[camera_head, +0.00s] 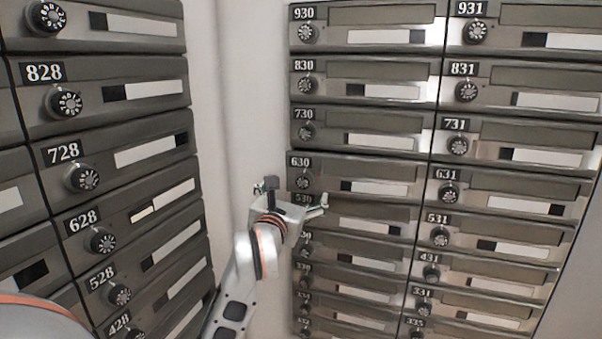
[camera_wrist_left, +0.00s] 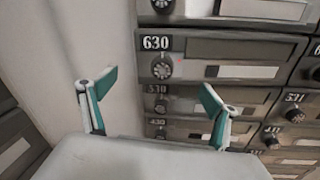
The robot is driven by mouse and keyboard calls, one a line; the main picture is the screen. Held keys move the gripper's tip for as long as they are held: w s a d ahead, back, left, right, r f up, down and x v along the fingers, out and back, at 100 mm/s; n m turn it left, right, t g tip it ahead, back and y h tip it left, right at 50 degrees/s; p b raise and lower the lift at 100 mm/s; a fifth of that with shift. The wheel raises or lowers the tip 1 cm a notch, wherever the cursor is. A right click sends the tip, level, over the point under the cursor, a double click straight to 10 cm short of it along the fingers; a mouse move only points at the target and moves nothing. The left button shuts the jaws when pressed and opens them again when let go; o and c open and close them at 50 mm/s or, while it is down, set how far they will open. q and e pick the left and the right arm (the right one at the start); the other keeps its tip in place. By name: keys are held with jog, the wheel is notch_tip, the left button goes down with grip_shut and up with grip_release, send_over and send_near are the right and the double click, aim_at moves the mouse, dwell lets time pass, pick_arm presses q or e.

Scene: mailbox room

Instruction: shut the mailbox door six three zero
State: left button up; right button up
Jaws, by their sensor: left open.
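Mailbox door 630 (camera_head: 365,168) is a grey metal door with a round black dial at its left and a white label strip. It is in the right bank in the head view and at upper middle in the left wrist view (camera_wrist_left: 240,50). My left gripper (camera_head: 290,192) is open and empty, in front of the left end of doors 630 and 530, hiding part of 530. In the left wrist view its fingers (camera_wrist_left: 156,88) stand apart below the 630 dial.
Door 730 (camera_head: 380,126) is above and door 631 (camera_head: 510,182) to the right. Another bank of mailboxes, with door 628 (camera_head: 160,205), stands at the left. A bare white wall corner (camera_head: 245,100) lies between the banks.

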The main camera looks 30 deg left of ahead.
aim_at(300, 182)
pick_arm(q)
jog(key=x, duration=0.7)
jog(key=shift+p, duration=0.3)
jog(key=shift+c, duration=0.5)
grip_shut()
